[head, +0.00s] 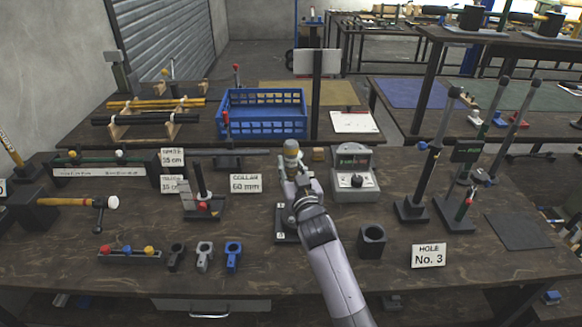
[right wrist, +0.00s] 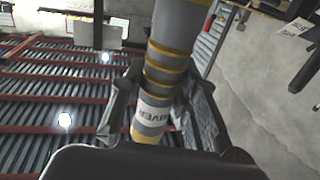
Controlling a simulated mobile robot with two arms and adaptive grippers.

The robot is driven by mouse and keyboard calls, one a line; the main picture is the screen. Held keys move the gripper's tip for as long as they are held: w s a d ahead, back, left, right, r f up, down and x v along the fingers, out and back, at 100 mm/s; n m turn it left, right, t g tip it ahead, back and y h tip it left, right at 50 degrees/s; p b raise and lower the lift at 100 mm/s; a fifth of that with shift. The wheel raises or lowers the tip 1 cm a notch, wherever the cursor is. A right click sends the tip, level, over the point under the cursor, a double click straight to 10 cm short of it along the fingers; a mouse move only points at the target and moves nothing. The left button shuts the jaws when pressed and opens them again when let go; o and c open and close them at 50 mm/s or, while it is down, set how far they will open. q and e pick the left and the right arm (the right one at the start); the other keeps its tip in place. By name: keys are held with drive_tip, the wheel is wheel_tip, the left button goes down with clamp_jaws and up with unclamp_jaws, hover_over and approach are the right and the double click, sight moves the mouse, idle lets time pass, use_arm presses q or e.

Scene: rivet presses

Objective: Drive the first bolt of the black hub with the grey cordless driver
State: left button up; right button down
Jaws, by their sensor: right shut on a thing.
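My right gripper (head: 298,182) is shut on the grey cordless driver (head: 291,150), above the middle of the bench. In the right wrist view the grey driver (right wrist: 167,90) has yellow bands and a white label, and it stands between the fingers (right wrist: 160,110). The driver's lower end is hidden in the head view. A dark base plate (head: 287,236) shows partly behind my right forearm. I cannot tell for sure which part is the black hub; a small black ring-shaped part (head: 175,257) stands at the front left. My left gripper is not in view.
Grey (head: 204,256) and blue (head: 233,256) ring parts stand beside the black one. A black holder (head: 371,241) and a "HOLE No. 3" card (head: 428,256) are right of my arm. A display box (head: 354,175) stands behind, lever presses (head: 425,185) at the right.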

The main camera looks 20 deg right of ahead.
drive_tip(key=shift+s+f, duration=0.1)
drive_tip(key=shift+f, duration=0.5)
idle(0.7)
drive_tip(key=shift+r+p, duration=0.15)
drive_tip(key=shift+p, duration=0.3)
idle(1.2)
drive_tip(key=shift+r, duration=0.15)
